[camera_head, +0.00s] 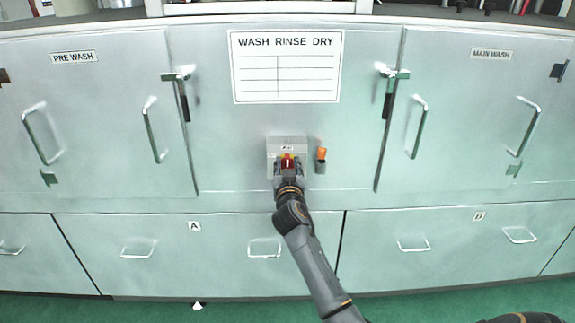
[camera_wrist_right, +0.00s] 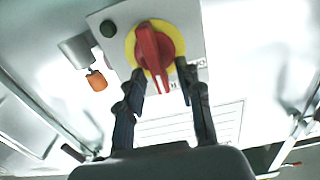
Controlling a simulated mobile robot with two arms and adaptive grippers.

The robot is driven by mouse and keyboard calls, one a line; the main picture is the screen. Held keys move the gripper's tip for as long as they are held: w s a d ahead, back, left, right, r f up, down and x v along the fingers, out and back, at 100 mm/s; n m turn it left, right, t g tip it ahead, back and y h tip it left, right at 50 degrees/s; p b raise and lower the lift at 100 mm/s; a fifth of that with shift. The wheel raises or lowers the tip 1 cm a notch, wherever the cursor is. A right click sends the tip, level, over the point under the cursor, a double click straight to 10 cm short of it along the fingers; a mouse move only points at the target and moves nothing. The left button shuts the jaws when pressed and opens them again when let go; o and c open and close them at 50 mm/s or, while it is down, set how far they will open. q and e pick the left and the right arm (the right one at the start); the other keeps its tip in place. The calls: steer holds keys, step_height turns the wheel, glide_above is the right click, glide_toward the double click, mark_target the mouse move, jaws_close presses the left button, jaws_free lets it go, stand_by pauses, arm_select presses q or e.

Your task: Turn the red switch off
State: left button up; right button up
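The red switch (camera_head: 288,162) is a rotary knob on a yellow plate, on a grey box (camera_head: 272,147) fixed to the panel front. In the wrist view the red knob (camera_wrist_right: 150,45) stands nearly lengthwise in the picture, slightly tilted, over its yellow disc. My right gripper (camera_head: 289,168) is right in front of the box. In the wrist view its two fingers (camera_wrist_right: 162,75) are spread, one on each side of the knob's lower end, with gaps visible. I cannot tell whether a fingertip touches the plate. My left gripper is not in view.
An orange-tipped part (camera_head: 321,154) on a grey holder sticks out just right of the box. Above is a white "WASH RINSE DRY" sign (camera_head: 286,80). Handled doors and latches (camera_head: 393,75) flank the panel, with drawers (camera_head: 430,250) below. Green floor shows at the bottom.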

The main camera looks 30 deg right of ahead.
jaws_close()
steer(key=shift+a+n, duration=0.1)
steer(key=shift+n, duration=0.2)
steer(key=n, duration=0.4)
steer(key=a+n, duration=0.1)
steer(key=n, duration=0.1)
steer(key=shift+w+f, duration=0.25)
steer(key=shift+w, duration=0.05)
steer(key=n, duration=0.3)
steer(key=f+n+p, duration=0.1)
steer(key=n, duration=0.3)
steer(key=n+p, duration=0.1)
steer(key=n, duration=0.3)
steer(key=shift+w+a+f, duration=0.25)
steer(key=shift+a+f, duration=0.1)
steer(key=shift+f+n, duration=0.1)
steer(key=shift+n, duration=0.3)
